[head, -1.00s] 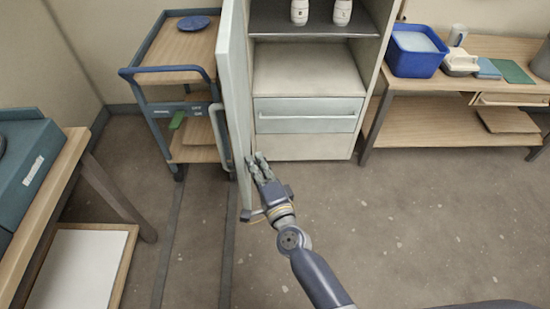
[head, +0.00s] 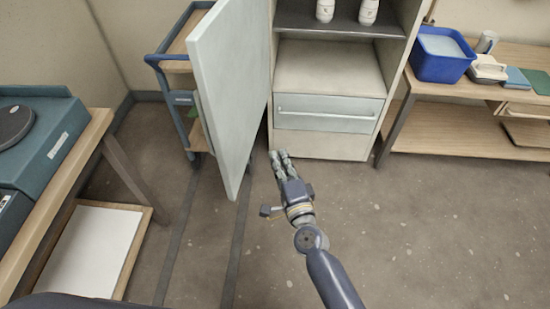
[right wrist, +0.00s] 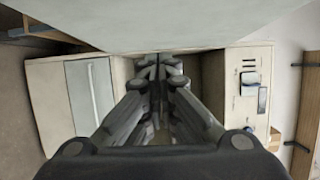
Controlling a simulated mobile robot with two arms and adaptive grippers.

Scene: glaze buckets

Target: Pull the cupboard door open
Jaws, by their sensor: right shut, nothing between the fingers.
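My right gripper (head: 279,154) is just right of the door's lower free part, in front of the cupboard. Its fingers are together and hold nothing. In the right wrist view the shut fingers (right wrist: 160,75) point ahead, with a broad pale panel across the top. A gap between gripper and door shows in the head view. My left gripper is not in view.
A blue-framed trolley (head: 172,62) stands behind the door at left. A wooden bench (head: 90,145) with a teal device is at the left. A table (head: 440,120) with a blue tub (head: 440,62) stands at right. The floor in front is clear.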

